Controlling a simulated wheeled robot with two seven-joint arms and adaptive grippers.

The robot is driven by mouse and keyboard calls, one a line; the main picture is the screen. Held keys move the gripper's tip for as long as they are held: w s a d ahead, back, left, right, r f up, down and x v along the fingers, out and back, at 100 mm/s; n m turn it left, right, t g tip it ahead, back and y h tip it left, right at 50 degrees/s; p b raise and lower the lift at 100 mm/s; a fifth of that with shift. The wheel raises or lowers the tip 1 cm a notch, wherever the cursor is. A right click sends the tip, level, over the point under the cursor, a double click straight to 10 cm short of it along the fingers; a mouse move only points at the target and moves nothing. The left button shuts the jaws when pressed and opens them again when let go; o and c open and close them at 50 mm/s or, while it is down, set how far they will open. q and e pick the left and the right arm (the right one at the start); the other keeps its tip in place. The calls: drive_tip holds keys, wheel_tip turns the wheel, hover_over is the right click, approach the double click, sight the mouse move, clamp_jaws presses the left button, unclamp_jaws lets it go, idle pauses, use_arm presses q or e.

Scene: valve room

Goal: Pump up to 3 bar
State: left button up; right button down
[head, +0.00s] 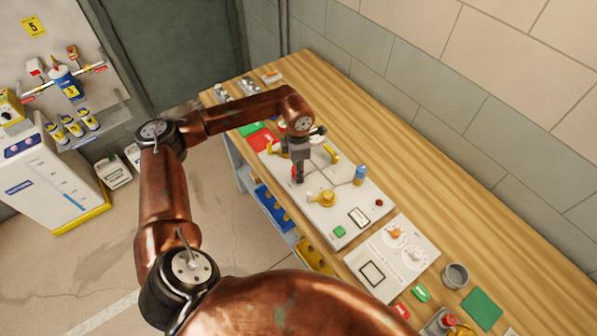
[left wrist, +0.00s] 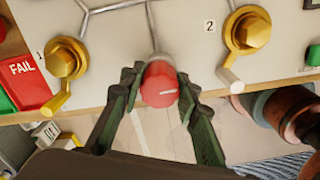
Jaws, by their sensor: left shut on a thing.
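My left gripper (head: 299,176) reaches down over the front edge of the white panel (head: 315,213) on the bench. The knob is mostly hidden by the gripper in the head view. Brass valve 1 (left wrist: 64,60) is left of the knob and brass valve 2 (left wrist: 246,32) is right of it; valve 2 also shows in the head view (head: 325,198). A small framed display (head: 358,217) is too small to read. My right gripper is not in view.
A red FAIL block (left wrist: 24,86) is beside valve 1. A second white panel (head: 392,255) and a grey cup (head: 455,275) are nearer. The wooden bench behind the panel (head: 400,165) is clear.

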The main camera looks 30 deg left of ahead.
use_arm(q)
drive_tip(key=shift+m, duration=0.3)
drive_tip(key=o, duration=1.1)
drive_tip(key=shift+o, duration=0.2)
drive_tip(key=shift+r, duration=0.1)
wheel_tip(320, 180, up, 12)
idle(0.4)
